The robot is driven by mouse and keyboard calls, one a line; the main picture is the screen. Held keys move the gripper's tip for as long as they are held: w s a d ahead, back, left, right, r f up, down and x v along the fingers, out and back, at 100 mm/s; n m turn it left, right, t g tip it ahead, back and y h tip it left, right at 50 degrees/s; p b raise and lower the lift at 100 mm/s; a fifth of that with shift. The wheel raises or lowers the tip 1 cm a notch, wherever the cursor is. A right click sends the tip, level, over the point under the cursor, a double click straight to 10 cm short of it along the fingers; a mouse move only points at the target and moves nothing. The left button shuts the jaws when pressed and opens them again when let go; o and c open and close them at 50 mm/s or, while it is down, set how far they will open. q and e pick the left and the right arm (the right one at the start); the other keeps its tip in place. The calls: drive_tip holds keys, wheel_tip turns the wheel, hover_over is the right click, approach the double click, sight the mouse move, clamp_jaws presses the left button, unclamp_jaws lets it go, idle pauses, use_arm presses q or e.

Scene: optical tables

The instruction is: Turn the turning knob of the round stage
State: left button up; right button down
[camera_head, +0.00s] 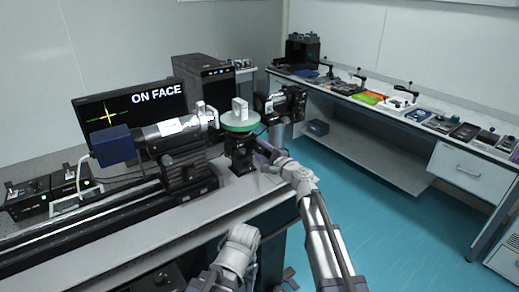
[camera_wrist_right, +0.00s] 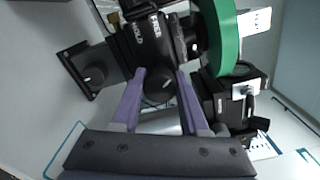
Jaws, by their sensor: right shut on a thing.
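The round stage (camera_head: 239,123) is a green-rimmed disc on a black mount on the optical bench, with a small white block on top. In the right wrist view its green rim (camera_wrist_right: 222,35) shows at the upper right. The turning knob (camera_wrist_right: 157,92) is a dark round knob low on the black mount. My right gripper (camera_head: 262,157) reaches the mount from the right, and its purple fingers (camera_wrist_right: 160,80) are shut on the knob, one on each side. In the head view the knob is too small and covered to make out. My left gripper is out of view.
A cylindrical instrument with a blue end box (camera_head: 112,145) lies left of the stage. A monitor (camera_head: 130,105) reading "ON FACE" stands behind it. A black device (camera_head: 290,103) stands close right of the stage. A side bench (camera_head: 345,90) holds several items.

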drive_tip(key=shift+c, duration=2.1)
unclamp_jaws()
drive_tip(key=v, duration=0.8)
